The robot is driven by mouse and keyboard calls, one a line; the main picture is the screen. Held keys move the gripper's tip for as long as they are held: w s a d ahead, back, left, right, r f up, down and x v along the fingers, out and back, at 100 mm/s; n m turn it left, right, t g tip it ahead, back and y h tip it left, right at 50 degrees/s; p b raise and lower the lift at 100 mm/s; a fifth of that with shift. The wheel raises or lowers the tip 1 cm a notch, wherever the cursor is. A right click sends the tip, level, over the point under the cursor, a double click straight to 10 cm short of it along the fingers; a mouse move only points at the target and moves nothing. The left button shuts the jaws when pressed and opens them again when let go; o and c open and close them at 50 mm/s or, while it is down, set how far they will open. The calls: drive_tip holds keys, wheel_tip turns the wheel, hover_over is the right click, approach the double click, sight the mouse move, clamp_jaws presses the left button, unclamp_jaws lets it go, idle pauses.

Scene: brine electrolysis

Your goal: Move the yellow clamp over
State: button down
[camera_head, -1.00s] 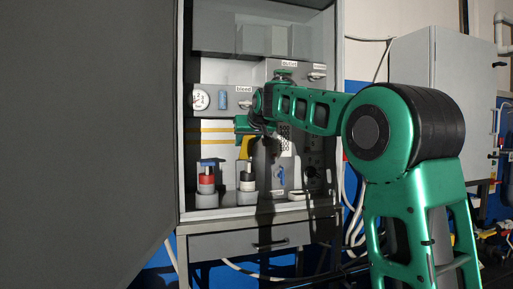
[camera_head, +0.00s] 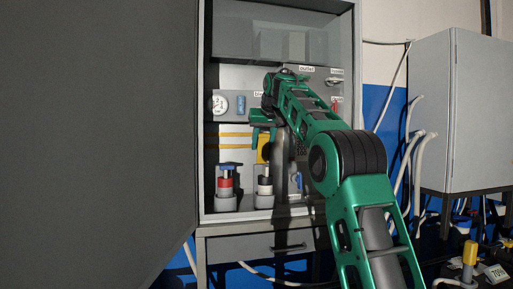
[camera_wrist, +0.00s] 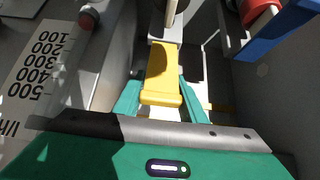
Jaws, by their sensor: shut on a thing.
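The yellow clamp (camera_head: 263,149) is inside the open cabinet, just above a post with a black and white collar (camera_head: 264,184). In the wrist view the yellow clamp (camera_wrist: 162,73) lies between the green fingers of my gripper (camera_wrist: 160,84). My gripper (camera_head: 265,136) is shut on it. The far end of the clamp meets a pale block and post (camera_wrist: 170,12); I cannot tell whether they touch. Part of the clamp is hidden behind my gripper in the head view.
A red-collared post with a blue clamp (camera_head: 227,168) stands to the left. A gauge (camera_head: 219,104) and labelled valves line the back panel. A flow scale (camera_wrist: 45,65) is close on the left in the wrist view. The large grey door (camera_head: 100,130) stands open at left.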

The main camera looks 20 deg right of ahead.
drive_tip(key=shift+w, duration=0.1)
idle(0.5)
drive_tip(key=c, duration=1.1)
unclamp_jaws()
drive_tip(key=shift+f, duration=0.1)
drive_tip(key=v, duration=1)
drive_tip(key=shift+r, duration=0.4)
